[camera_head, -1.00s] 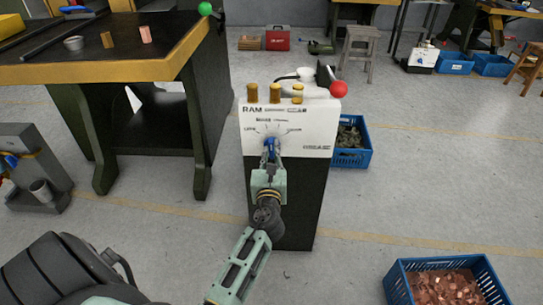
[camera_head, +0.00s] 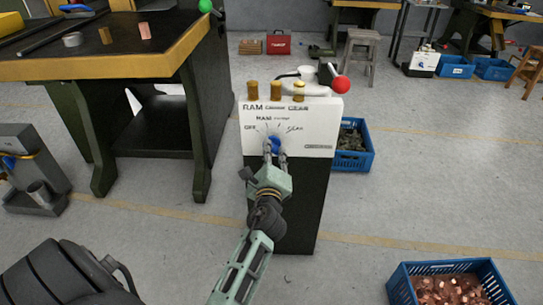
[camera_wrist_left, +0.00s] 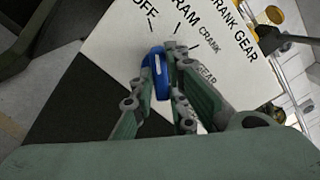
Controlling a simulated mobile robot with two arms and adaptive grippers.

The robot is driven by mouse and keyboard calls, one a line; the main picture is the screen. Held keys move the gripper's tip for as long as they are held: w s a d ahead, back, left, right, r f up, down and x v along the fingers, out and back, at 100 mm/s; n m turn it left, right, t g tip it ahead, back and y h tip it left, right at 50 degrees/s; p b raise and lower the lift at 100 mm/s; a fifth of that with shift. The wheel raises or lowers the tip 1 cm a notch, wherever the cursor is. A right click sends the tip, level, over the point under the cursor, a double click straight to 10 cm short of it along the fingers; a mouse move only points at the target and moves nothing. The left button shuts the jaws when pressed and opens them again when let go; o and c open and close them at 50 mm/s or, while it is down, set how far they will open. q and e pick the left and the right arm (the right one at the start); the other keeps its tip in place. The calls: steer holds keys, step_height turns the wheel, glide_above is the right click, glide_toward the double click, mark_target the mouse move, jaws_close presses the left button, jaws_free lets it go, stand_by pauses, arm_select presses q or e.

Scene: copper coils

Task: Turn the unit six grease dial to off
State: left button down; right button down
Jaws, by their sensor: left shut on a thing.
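The unit is a box with a white, slanted front panel (camera_head: 314,125) above a dark lower body. Its blue dial (camera_head: 274,144) sits low on the panel under printed labels, with OFF at the left and RAM and GEAR further round. My left gripper (camera_head: 275,150) reaches up from below and is shut on the dial. My right gripper is not in view.
A red ball knob (camera_head: 340,84) and several brass cylinders stand on top of the unit. A blue crate (camera_head: 366,160) is behind its right side. Another blue crate (camera_head: 398,284) with copper pieces is at front right. A yellow-edged workbench (camera_head: 130,68) stands left.

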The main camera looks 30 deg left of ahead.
arm_select(q)
steer(key=shift+n, duration=0.7)
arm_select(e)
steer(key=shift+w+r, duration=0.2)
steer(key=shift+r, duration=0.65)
arm_select(q)
steer(key=c, duration=1.7)
jaws_free()
step_height(320, 180, up, 10)
